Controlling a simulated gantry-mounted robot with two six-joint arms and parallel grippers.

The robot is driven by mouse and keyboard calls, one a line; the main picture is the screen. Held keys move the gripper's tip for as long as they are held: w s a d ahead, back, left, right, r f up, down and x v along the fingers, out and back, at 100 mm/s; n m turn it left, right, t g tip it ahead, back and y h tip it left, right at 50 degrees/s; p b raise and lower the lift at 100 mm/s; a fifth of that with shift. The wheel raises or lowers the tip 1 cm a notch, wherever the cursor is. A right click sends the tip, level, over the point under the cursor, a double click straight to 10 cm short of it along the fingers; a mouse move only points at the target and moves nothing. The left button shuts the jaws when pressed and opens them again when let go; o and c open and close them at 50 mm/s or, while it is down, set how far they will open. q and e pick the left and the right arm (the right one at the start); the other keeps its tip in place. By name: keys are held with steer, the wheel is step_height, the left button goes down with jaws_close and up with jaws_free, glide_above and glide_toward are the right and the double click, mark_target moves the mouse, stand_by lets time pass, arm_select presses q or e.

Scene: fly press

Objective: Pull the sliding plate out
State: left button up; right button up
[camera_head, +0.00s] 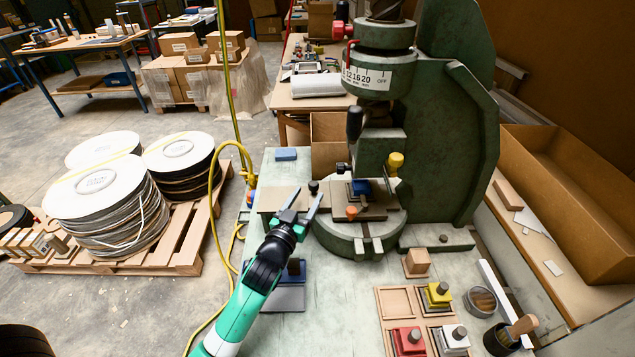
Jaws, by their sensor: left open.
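The sliding plate (375,211) is a flat brown plate across the round green press base (350,241), reaching out to the left past its rim. A small dark knob (313,187) shows at its left part. A blue block with a knob (360,188) and an orange knob (351,212) are on the press side. My left gripper (306,199) is open, its fingers pointing at the dark knob from the near side. The knob appears near or between the fingertips; I cannot tell if they touch it. My right gripper is out of view.
The green fly press (450,130) rises behind the plate. At the near right are a wooden tray (388,302) with knobbed blocks, a dark cup with a brush (500,340) and a wooden block (417,262). A yellow hose (213,215) hangs left. The bench between is mostly clear.

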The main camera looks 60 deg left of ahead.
mark_target(315, 183)
arm_select(q)
steer(key=b+x, duration=0.1)
steer(key=x, duration=0.6)
steer(key=shift+w+b, duration=0.1)
steer(key=shift+b, duration=0.25)
steer(key=shift+w+a, duration=0.35)
steer(key=shift+a, duration=0.05)
jaws_close()
stand_by(0.5)
